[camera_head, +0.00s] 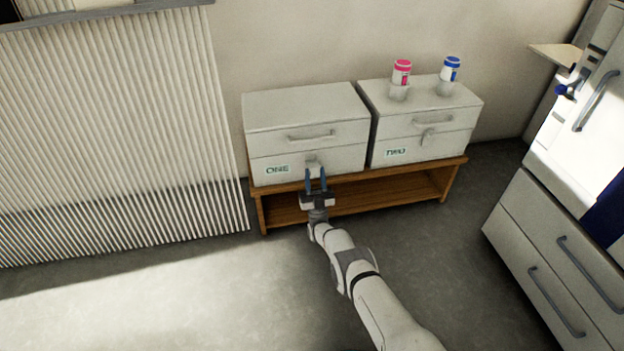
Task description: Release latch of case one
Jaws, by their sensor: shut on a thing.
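Case one (335,158) is a white box with a green "ONE" label on its front, at the left end of a low wooden bench. Its lid (308,107) looks closed, with a bar handle (311,136) on the front. The latch (313,163) is a small grey piece below the handle, partly hidden by my fingers. My gripper (316,180) reaches up to the case front with its dark blue fingers at the latch, shut on it. The exact contact is too small to see clearly.
Case two (440,145) stands close on the right, with a pink-capped jar (401,72) and a blue-capped jar (449,69) on top. The wooden bench (400,174) has an open shelf. A ribbed radiator (110,130) is left, white drawers (550,262) right. Floor between is clear.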

